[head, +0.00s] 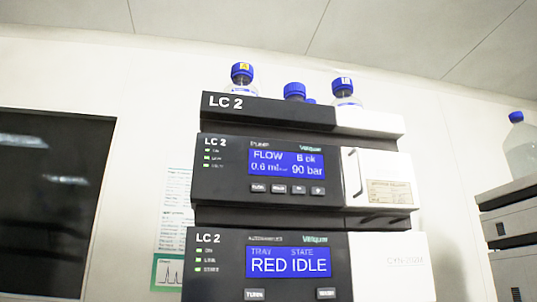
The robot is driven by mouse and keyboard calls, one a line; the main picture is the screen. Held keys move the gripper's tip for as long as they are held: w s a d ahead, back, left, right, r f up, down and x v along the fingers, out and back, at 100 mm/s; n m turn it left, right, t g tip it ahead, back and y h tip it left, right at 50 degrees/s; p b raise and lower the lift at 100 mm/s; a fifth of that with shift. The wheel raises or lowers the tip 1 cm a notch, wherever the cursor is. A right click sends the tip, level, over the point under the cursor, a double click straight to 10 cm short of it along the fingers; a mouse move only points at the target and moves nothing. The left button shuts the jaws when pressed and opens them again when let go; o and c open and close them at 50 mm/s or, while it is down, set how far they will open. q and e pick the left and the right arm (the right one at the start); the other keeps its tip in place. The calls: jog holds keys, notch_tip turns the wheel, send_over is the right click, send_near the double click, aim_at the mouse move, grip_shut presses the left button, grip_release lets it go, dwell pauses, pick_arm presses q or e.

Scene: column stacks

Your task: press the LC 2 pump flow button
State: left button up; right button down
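The LC 2 stack stands in the middle of the head view. Its pump module (225,183) is a black unit marked LC 2 and PUMP, with a blue display (286,164) reading FLOW, about 0.6 ml, and 90 bar. A row of several small grey buttons sits under the display. The leftmost button (258,188) has a blurred label that may read FLOW; the other labels are too small to read surely. Neither of my grippers is in view.
Below the pump is the LC 2 autosampler (215,285), its display (288,263) reading RED IDLE. Blue-capped bottles (242,75) stand on the top tray (270,108). Another stack (510,235) is at the right edge. A dark panel (50,200) is at left. Nothing blocks the pump front.

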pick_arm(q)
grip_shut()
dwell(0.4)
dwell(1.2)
